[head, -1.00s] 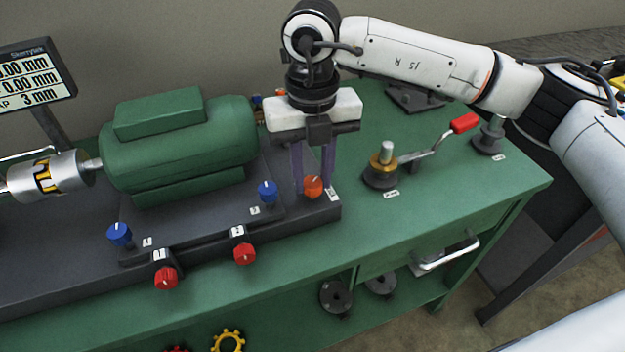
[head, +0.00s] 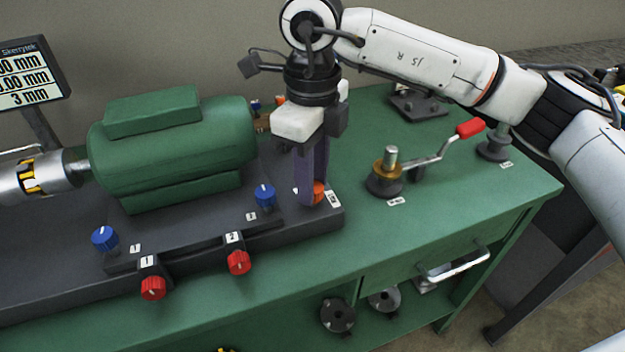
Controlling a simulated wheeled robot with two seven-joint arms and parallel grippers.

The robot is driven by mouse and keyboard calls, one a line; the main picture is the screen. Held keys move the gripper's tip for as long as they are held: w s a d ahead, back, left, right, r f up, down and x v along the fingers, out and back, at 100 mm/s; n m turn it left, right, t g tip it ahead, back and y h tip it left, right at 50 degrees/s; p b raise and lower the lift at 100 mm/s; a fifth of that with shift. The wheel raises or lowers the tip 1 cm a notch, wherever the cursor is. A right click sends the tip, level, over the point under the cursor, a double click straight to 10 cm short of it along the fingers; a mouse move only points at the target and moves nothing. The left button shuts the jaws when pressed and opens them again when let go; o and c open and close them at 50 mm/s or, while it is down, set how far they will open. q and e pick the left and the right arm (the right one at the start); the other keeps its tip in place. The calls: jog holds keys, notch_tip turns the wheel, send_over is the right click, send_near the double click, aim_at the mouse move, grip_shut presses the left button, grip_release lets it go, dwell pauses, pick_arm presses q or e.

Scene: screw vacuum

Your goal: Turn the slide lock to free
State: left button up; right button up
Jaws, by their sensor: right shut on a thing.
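An orange knob (head: 319,191) stands at the right end of the dark machine base (head: 328,222), beside a small white label (head: 333,199) too small to read. It appears to be the slide lock. My right gripper (head: 313,194) points straight down over it, with its purple fingers shut on the knob and partly hiding it. The knob's pointer mark is not clear. My left gripper is not in view.
Blue knobs (head: 265,196) and red knobs (head: 239,262) sit along the base, in front of the green motor (head: 175,145). A red-handled crank (head: 470,128) stands right of my gripper. The green bench top (head: 440,215) is clear at the front right.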

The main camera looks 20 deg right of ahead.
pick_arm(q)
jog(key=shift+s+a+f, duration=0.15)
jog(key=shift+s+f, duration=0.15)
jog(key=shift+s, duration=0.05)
pick_arm(e)
jog(key=shift+r+n, duration=0.1)
jog(key=shift+n, duration=0.5)
jog(key=o, duration=1.1)
jog(key=shift+c, duration=0.2)
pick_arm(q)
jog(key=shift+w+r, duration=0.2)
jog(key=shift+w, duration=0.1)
pick_arm(e)
jog(key=shift+r, duration=0.25)
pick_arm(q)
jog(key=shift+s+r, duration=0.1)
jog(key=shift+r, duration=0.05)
pick_arm(e)
notch_tip(320, 180, up, 10)
